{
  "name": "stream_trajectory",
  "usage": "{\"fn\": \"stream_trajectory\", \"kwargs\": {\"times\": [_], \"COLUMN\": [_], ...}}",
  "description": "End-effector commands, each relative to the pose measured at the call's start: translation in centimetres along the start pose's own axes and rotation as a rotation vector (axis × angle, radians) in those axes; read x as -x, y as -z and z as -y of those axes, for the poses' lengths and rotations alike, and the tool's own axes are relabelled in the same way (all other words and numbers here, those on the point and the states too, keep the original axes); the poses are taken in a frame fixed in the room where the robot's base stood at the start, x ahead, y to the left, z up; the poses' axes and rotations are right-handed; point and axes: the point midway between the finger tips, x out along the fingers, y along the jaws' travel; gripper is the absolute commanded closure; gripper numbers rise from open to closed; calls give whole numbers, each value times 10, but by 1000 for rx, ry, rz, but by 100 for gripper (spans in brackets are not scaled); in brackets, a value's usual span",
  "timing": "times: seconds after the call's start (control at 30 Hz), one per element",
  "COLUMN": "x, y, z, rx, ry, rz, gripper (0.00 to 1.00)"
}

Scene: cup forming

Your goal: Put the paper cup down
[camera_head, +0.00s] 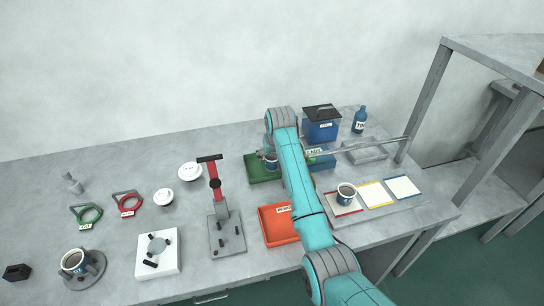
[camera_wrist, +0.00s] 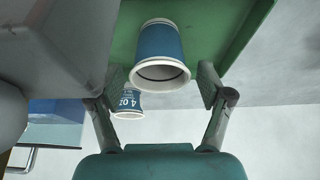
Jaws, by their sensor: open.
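A blue-and-white paper cup (camera_wrist: 160,45) stands on the green tray (camera_wrist: 225,35) in the wrist view, its rim toward my gripper. My gripper (camera_wrist: 159,85) is open, with one finger on each side of the cup's rim and gaps visible between. A second blue paper cup with "4 oz" lettering (camera_wrist: 127,102) shows behind the left finger. In the head view one cup (camera_head: 270,163) shows on the green tray (camera_head: 258,173), partly hidden by my arm. My gripper is mostly hidden there. Another cup (camera_head: 347,190) stands on a red-edged card at the right.
An orange tray (camera_head: 277,228) lies beside my arm. A red-and-black lever press (camera_head: 216,185) stands left of the orange tray. A cup (camera_head: 74,262) sits in a round grey fixture at front left.

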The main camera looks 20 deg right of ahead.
Motion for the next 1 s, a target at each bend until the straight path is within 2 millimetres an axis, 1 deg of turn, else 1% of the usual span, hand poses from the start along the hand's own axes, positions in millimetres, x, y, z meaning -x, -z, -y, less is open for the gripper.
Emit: {"fn": "stream_trajectory", "kwargs": {"times": [0.17,0.4,0.6,0.7,0.8,1.0], "x": [24,73,104,113,117,119], "y": [1,1,1,1,0,0], "z": [0,0,0,0,0,0], "rx": [0,0,0,0,0,0], "ry": [0,0,0,0,0,0], "rz": [-4,-4,-2,-1,-1,-1], "gripper": [21,21,21,21,21,21]}}
